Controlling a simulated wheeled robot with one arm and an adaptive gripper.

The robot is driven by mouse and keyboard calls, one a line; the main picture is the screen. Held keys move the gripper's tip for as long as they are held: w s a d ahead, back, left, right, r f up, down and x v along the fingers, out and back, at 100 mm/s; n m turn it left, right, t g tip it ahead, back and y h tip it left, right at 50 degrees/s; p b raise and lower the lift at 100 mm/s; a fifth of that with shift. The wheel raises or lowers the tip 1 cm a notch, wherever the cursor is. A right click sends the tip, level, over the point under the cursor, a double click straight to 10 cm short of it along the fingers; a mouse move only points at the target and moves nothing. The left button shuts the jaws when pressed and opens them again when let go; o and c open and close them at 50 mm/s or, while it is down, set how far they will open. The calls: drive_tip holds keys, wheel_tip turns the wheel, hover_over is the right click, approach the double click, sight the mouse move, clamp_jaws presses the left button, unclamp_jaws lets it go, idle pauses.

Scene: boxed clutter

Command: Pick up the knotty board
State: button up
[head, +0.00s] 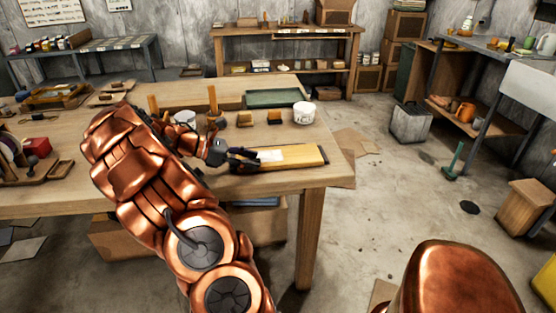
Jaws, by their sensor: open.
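A long flat wooden board (306,158) lies near the right front corner of the wooden worktable (215,187), with a pale label or sheet (271,156) on its upper face. It looks like the knotty board, but knots are too small to make out. My gripper (249,160) is open at the board's left end. The fingers and arm hide part of that end. I cannot tell whether the fingers touch the board or straddle it.
Behind the board stand a white tub (304,113), small blocks (245,119) and a green tray (273,98). A white cup (185,117) stands beside my arm. A red box (36,147) lies at left.

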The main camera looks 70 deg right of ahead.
drive_tip(key=shift+s+d+f, duration=0.1)
drive_tip(key=shift+s, duration=0.1)
clamp_jaws()
idle(0.3)
